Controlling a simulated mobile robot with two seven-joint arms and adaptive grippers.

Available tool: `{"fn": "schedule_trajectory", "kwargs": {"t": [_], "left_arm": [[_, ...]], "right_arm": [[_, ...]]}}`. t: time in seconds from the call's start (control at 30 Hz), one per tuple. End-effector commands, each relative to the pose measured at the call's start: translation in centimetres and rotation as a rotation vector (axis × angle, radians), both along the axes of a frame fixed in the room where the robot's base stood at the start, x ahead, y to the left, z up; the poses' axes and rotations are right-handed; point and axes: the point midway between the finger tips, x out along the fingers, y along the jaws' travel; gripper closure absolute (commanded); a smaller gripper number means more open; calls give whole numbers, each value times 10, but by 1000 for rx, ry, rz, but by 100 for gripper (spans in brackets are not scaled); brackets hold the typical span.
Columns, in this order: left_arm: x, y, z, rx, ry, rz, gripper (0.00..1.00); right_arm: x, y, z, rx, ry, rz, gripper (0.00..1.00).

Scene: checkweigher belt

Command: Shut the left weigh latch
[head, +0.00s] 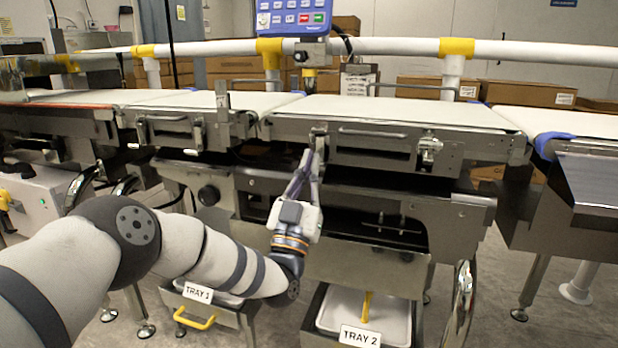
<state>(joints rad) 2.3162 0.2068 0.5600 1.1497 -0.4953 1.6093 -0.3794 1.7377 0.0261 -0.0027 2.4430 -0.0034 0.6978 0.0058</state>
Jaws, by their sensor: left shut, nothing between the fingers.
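My left gripper (313,158) reaches up from my left arm with its slim fingers shut and empty. Its fingertips are at the left end of the front face of the central weigh section (372,148), just below its white belt (400,110). A small metal latch part (319,131) shows right at the fingertips, which partly hide it. I cannot tell whether the fingers touch it or how the latch stands. A second silver latch (428,150) is on the right of the same front face. My right gripper is not in view.
A bar handle (373,132) runs between the two latches. Below are a tray labelled TRAY 1 (198,292) with a yellow handle and one labelled TRAY 2 (361,334). A blue display panel (292,17) and a white rail (390,46) stand behind the belts.

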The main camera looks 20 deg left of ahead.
Motion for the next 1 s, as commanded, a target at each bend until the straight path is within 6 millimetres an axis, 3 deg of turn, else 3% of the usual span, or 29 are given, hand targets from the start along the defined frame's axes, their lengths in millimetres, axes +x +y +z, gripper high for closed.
{"fn": "schedule_trajectory", "kwargs": {"t": [0.4,1.0], "left_arm": [[14,0,-25,0,0,1,100],[21,0,-36,0,12,1,100]], "right_arm": [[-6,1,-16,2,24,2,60],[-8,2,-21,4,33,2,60]]}}
